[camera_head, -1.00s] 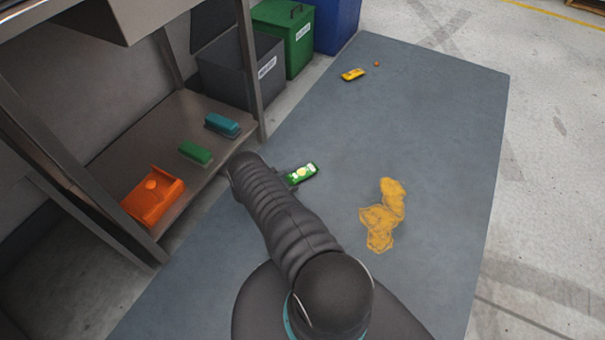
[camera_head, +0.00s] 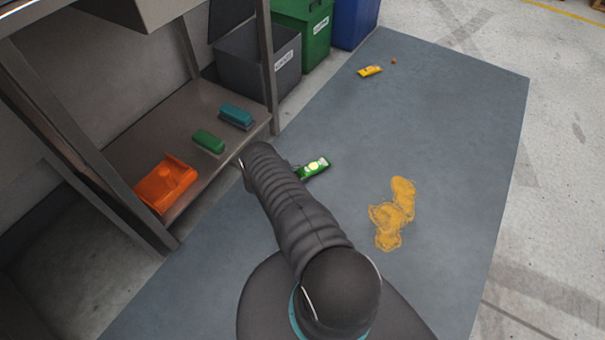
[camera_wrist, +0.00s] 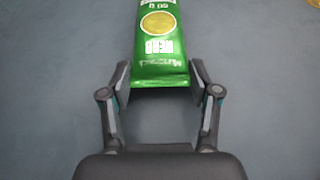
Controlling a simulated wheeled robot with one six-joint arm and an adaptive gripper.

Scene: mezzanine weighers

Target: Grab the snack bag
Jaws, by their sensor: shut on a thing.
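A green snack bag (camera_head: 314,167) with a yellow round print lies at or just above the blue-grey mat, beyond the end of my arm. In the wrist view the bag (camera_wrist: 160,38) runs out of the top edge, its near end between my fingertips. My gripper (camera_wrist: 159,78) is shut on that near end, one finger against each side. In the head view my arm hides most of the gripper. I cannot tell whether the bag touches the mat.
A yellow packet (camera_head: 370,71) and a small orange-brown ball (camera_head: 393,61) lie farther back on the mat (camera_head: 450,120). A yellow-orange spill (camera_head: 391,214) is to the right. The left shelf (camera_head: 180,135) holds an orange dustpan (camera_head: 165,184) and two brushes. Bins stand behind.

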